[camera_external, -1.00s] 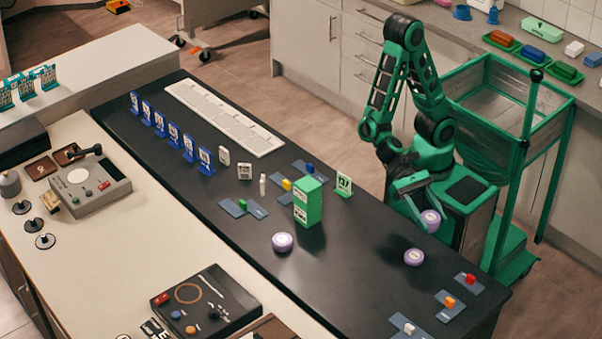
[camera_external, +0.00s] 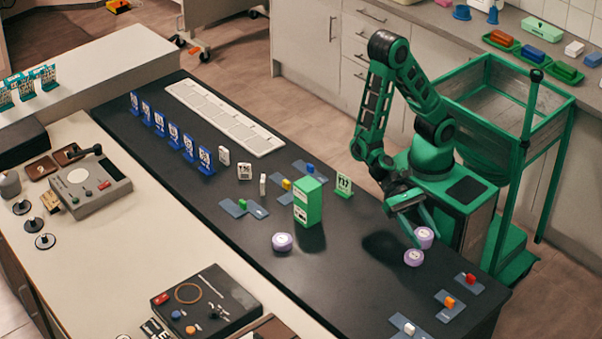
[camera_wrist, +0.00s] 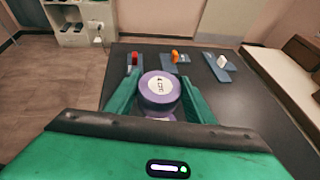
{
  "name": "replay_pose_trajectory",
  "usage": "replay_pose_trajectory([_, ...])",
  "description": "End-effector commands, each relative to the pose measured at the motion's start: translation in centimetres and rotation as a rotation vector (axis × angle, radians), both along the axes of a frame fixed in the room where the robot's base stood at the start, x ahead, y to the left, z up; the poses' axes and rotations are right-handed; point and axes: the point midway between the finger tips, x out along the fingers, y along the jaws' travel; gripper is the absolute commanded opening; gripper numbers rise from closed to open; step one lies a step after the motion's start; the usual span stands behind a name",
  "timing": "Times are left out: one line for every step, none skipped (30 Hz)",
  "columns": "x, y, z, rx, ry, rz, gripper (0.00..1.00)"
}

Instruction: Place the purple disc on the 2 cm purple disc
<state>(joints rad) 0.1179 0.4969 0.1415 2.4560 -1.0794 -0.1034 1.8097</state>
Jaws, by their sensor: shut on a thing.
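My gripper (camera_external: 420,232) is shut on a purple disc (camera_external: 425,234) with a white label on top. In the wrist view this held disc (camera_wrist: 160,86) sits between the two green fingers, roughly level; its label is too small to read surely. A second purple disc (camera_external: 414,259) lies on the black bench top, just below and left of the held one in the outside view. Part of a purple disc (camera_wrist: 160,115) shows under the held disc in the wrist view. Whether the two touch I cannot tell.
The green box (camera_external: 308,203) and a small green sign (camera_external: 344,184) stand left of my arm. Blue-grey plates with red (camera_external: 469,279), orange (camera_external: 449,302) and white (camera_external: 409,328) pieces lie near the bench's right end. The bench between the discs is clear.

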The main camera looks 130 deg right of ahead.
Motion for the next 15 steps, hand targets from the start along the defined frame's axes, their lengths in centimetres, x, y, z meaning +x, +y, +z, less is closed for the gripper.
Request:
replay_pose_trajectory([0.6, -0.5, -0.5, 0.000, 0.002, -0.003, 0.24])
replay_pose_trajectory([0.8, -0.7, -0.6, 0.000, 0.002, -0.003, 0.24])
replay_pose_trajectory([1.1, -0.9, -0.8, 0.000, 0.001, -0.002, 0.24])
replay_pose_trajectory([1.2, -1.0, -0.9, 0.001, 0.002, -0.001, 0.24])
replay_pose_trajectory([1.3, -1.1, -1.0, 0.001, 0.001, 0.000, 0.24])
replay_pose_trajectory([1.4, -1.2, -1.1, 0.001, 0.000, 0.000, 0.24])
replay_pose_trajectory([1.5, -1.2, -1.2, 0.001, 0.000, 0.000, 0.24])
replay_pose_trajectory([1.5, -1.2, -1.4, 0.001, 0.001, 0.001, 0.24])
replay_pose_trajectory([1.5, -1.2, -1.8, 0.001, 0.002, 0.000, 0.24])
replay_pose_trajectory([1.4, -1.2, -2.1, 0.002, 0.003, 0.001, 0.24])
replay_pose_trajectory([1.4, -1.2, -2.6, 0.002, 0.004, 0.000, 0.24])
replay_pose_trajectory([1.4, -1.2, -3.1, 0.002, 0.004, -0.001, 0.24])
replay_pose_trajectory([1.4, -1.2, -3.5, 0.001, 0.005, -0.001, 0.24])
replay_pose_trajectory([1.4, -1.2, -3.9, 0.001, 0.004, -0.001, 0.24])
replay_pose_trajectory([1.4, -1.2, -4.3, 0.001, 0.003, 0.000, 0.24])
